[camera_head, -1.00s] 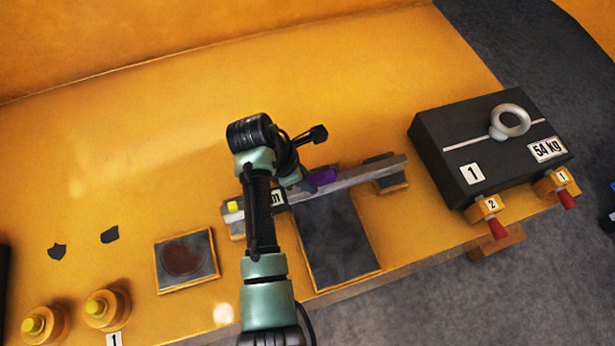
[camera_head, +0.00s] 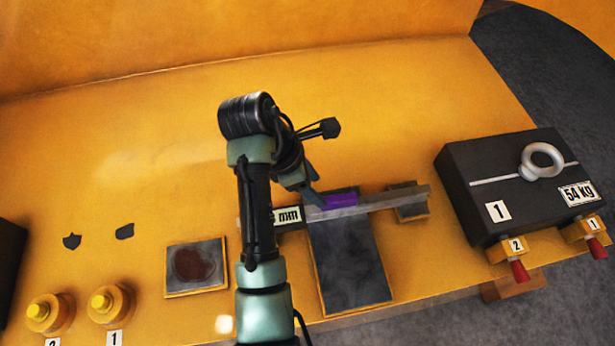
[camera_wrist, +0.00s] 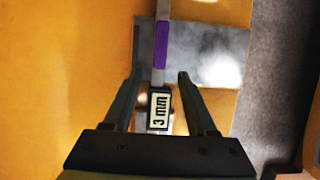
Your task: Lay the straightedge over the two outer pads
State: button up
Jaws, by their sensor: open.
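The straightedge (camera_head: 385,201), a long grey bar with a purple band (camera_head: 340,201), lies across the top of the large dark middle pad (camera_head: 350,268) and reaches over the small right pad (camera_head: 412,210). In the wrist view the straightedge (camera_wrist: 159,76) runs between my fingers. A dark piece labelled "3 mm" (camera_wrist: 160,110) is in line with it, nearer my palm; I cannot tell whether they are joined. My gripper (camera_wrist: 160,74) is open, its fingers on either side of the bar with gaps showing.
A black 54 kg block (camera_head: 510,185) with a ring stands at the right, by two red-tipped orange fittings. A rust-stained plate (camera_head: 196,266) and two yellow-topped knobs (camera_head: 110,305) are at the left. The yellow surface behind is clear.

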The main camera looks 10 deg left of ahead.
jog(key=shift+p+v, duration=0.9)
jog(key=shift+v, duration=1.05)
jog(key=w+d+r+m+t+y, duration=0.1)
jog(key=w+r+m+t, duration=0.4)
jog(key=r, duration=0.5)
jog(key=w+r+m+t+y, duration=0.1)
jog(key=w+r+m+t, duration=0.35)
jog(key=w+r, duration=0.4)
jog(key=s+d+r+m+t+y, duration=0.1)
jog(key=s+r+m+t, duration=0.15)
jog(key=r, duration=0.55)
jog(key=s+d+r+m+t, duration=0.15)
jog(key=r+t, duration=0.25)
jog(key=r, duration=0.5)
jog(key=s+r+m+t, duration=0.4)
jog(key=s+r, duration=0.3)
jog(key=r, duration=0.3)
jog(key=s+r+m+t+y, duration=0.1)
jog(key=s+r+m+t, duration=0.3)
jog(key=s+r+t, duration=0.2)
notch_tip(320, 180, up, 4)
jog(key=shift+s+d+r, duration=0.25)
jog(key=shift+s+d, duration=0.25)
jog(key=shift+s, duration=0.7)
